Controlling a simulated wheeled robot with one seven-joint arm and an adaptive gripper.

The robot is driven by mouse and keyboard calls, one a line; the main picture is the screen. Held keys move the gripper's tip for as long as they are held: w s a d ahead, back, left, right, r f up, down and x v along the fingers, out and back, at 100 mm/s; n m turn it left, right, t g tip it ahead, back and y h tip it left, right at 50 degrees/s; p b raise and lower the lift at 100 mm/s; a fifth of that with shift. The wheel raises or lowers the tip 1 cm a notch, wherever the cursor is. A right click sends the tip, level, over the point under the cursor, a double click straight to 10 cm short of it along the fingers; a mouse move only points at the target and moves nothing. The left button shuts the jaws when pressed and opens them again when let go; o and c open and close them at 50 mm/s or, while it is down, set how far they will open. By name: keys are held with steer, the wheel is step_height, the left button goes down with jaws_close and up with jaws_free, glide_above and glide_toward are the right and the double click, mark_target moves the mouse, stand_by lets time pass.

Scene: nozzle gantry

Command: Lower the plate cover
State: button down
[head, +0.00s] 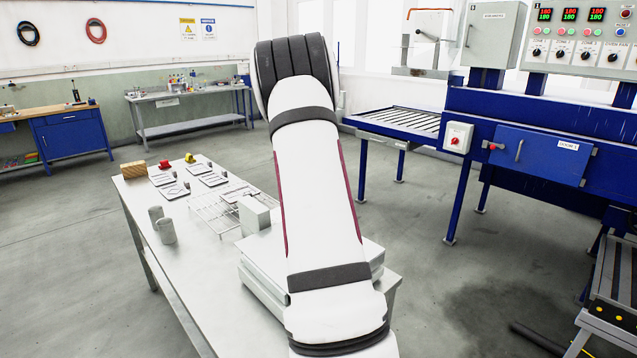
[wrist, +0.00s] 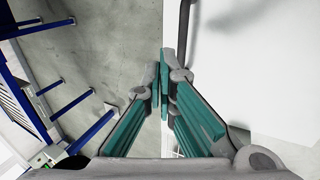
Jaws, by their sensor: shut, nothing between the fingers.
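A low white flat-topped unit (head: 262,285) stands on the near end of the white table, mostly hidden behind my arm. I cannot tell whether its top is the plate cover or how far that cover is raised. My gripper (wrist: 164,82) shows in the wrist view with its teal-padded fingers together and nothing between them. It is above the edge of a broad white surface (wrist: 270,75), which may be the table or the cover. A dark bar (wrist: 185,28) stands just beyond the fingertips, apparently clear of them. The head view hides my gripper behind the arm.
The white table (head: 185,285) carries a wire rack (head: 212,212), a small white box (head: 253,214), two grey cylinders (head: 165,230) and several flat plates (head: 212,180). A blue machine (head: 540,155) with a roller bed (head: 405,120) stands right. Grey floor lies between.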

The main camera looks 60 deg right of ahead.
steer(key=d+f+y, duration=0.1)
steer(key=f, duration=0.3)
steer(key=s+d+f+y+b, duration=0.1)
steer(key=d+f, duration=0.1)
steer(key=f, duration=0.2)
steer(key=d+f+t+y+b, duration=0.1)
steer(key=d+f, duration=0.1)
steer(key=f, duration=0.2)
steer(key=shift+s+d+y, duration=0.15)
steer(key=shift+s+y, duration=0.1)
steer(key=shift+y, duration=0.05)
steer(key=shift+d+f+b, duration=0.15)
steer(key=shift+f+b, duration=0.2)
steer(key=shift+f, duration=0.15)
steer(key=shift+s+f, duration=0.1)
steer(key=shift+f, duration=0.1)
steer(key=shift+s+f, duration=0.1)
steer(key=shift+f, duration=0.05)
